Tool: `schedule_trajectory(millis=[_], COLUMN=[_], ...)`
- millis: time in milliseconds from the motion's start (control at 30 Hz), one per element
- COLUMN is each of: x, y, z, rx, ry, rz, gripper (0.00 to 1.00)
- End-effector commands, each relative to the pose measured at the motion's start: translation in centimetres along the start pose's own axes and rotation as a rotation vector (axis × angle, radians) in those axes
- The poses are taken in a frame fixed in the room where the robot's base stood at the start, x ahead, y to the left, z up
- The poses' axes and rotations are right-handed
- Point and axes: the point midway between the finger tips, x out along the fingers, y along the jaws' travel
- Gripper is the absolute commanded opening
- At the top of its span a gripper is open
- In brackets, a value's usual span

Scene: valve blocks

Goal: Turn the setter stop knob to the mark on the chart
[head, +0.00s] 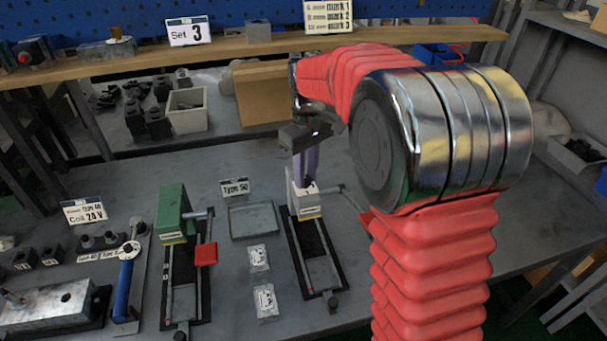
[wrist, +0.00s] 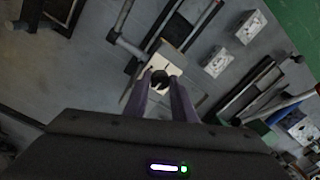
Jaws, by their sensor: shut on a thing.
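My gripper (head: 305,168) points down over a white-topped block (head: 305,202) on a black rail fixture right of the table's middle. In the wrist view my gripper (wrist: 161,80) has its two purple-grey fingers shut on a small dark round knob (wrist: 159,77) on the pale face of that block (wrist: 150,62). The knob's own mark is too small to read, and in the head view the fingers hide the knob. The chart (head: 328,16) is a white card on the shelf, with several lines naming marks, cut by the picture's top edge.
A green block fixture (head: 172,212) with a red piece (head: 206,255) stands to the left. A shallow grey tray (head: 254,221) and two white packets (head: 265,300) lie between the fixtures. A "Set 3" sign (head: 188,32) stands on the shelf. A blue-handled tool (head: 126,285) is farther left.

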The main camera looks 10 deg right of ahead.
Motion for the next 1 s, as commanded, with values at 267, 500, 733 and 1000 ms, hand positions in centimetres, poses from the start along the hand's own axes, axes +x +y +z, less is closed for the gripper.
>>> schedule_trajectory(millis=[267,500,733,1000], x=[-0.3,-0.1,-0.5,-3.7], y=[0.1,0.0,0.0,0.1], z=[-0.3,-0.1,-0.1,-0.1], rx=[0.001,0.001,0.001,0.001], ry=[0.010,0.005,0.004,0.006], rz=[0.005,0.002,0.002,0.003], gripper=[0.34,0.42,0.42,0.42])
